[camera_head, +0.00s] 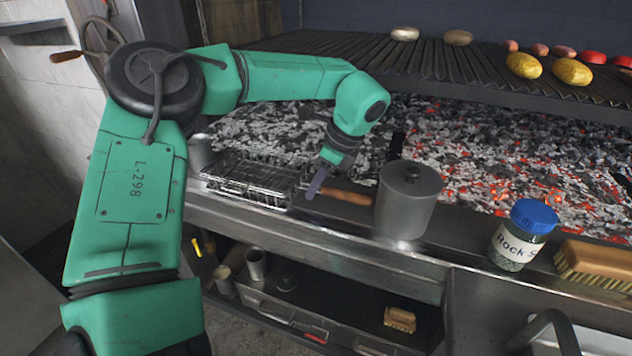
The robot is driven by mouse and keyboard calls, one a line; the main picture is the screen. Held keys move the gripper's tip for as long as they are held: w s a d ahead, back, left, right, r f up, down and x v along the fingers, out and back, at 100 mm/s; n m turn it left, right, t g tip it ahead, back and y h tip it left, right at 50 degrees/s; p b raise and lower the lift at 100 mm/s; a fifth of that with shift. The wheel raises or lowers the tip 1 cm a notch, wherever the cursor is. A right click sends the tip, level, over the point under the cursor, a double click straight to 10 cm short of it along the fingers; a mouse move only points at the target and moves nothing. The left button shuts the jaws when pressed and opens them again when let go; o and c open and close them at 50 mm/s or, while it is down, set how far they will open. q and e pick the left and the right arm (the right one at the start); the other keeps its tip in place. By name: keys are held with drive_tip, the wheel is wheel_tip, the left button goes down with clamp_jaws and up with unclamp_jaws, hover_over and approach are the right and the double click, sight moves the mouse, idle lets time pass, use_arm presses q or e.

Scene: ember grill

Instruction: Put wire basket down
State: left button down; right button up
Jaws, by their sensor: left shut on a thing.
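The wire basket (248,178) is a flat metal grid at the front edge of the coals, left of centre. Its wooden handle (347,196) points right, toward a grey lidded pot (407,199). My left gripper (317,181) reaches down from above and is shut on the basket near where the handle meets the wire frame. The fingers partly hide that spot. The basket lies about level at the steel ledge (330,232); I cannot tell whether it touches the surface under it. My right gripper is out of view.
A Rock Salt jar (510,250) with a blue lid and a brush (597,262) stand on the ledge to the right. Glowing coals (480,160) lie behind. The grill grate (450,62) above them holds potatoes and other food. A lower shelf holds cups and another brush (400,319).

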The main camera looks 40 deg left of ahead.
use_arm(q)
drive_tip(key=c, duration=0.7)
unclamp_jaws()
drive_tip(key=p+v, duration=0.1)
drive_tip(key=v, duration=1.1)
drive_tip(key=shift+r, duration=0.1)
